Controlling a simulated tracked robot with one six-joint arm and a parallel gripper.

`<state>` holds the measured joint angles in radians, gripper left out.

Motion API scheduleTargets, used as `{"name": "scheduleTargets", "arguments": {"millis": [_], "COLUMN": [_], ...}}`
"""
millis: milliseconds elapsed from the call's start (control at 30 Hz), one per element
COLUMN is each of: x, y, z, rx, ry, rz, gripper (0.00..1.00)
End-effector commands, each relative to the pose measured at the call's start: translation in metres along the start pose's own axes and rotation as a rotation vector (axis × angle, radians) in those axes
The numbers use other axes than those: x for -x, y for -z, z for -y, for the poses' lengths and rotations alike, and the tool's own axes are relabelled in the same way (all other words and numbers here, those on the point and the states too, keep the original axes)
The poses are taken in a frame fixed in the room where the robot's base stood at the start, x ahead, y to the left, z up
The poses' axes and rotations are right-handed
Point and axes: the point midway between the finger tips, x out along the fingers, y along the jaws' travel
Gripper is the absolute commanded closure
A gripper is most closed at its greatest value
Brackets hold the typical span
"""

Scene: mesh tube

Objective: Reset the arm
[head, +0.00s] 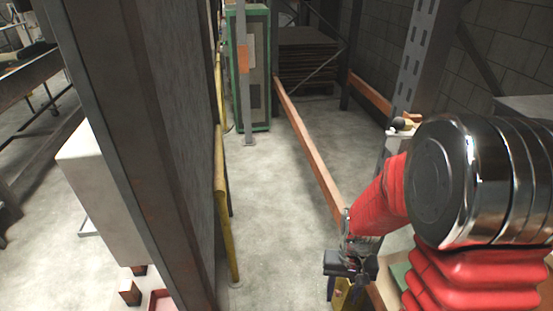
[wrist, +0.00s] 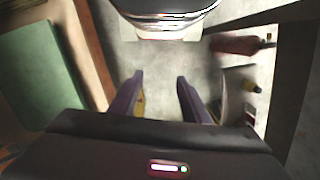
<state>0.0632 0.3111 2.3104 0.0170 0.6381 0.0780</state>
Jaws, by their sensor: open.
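My gripper (head: 345,290) hangs at the lower right of the head view, at the end of my red-sleeved arm, pointing down beside an orange beam. In the wrist view my gripper (wrist: 160,76) has its two dark purple fingers apart. Nothing shows between them but blurred grey floor. The fingertips are partly cut off at the bottom of the head view.
A dark upright panel (head: 180,130) and a yellow rail (head: 221,190) stand left of the clear floor strip. The orange beam (head: 310,150) runs back towards a green-framed cabinet (head: 247,70). The wrist view shows a green board (wrist: 40,70) and a red object (wrist: 235,45).

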Motion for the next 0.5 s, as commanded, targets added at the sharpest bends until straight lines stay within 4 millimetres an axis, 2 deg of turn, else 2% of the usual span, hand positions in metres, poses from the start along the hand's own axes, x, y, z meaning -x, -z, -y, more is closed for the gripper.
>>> {"name": "scheduleTargets", "arguments": {"millis": [500], "x": [0.066], "y": [-0.032], "z": [0.001], "rx": [0.068], "ry": [-0.001], "rz": [-0.043], "gripper": [0.57]}}
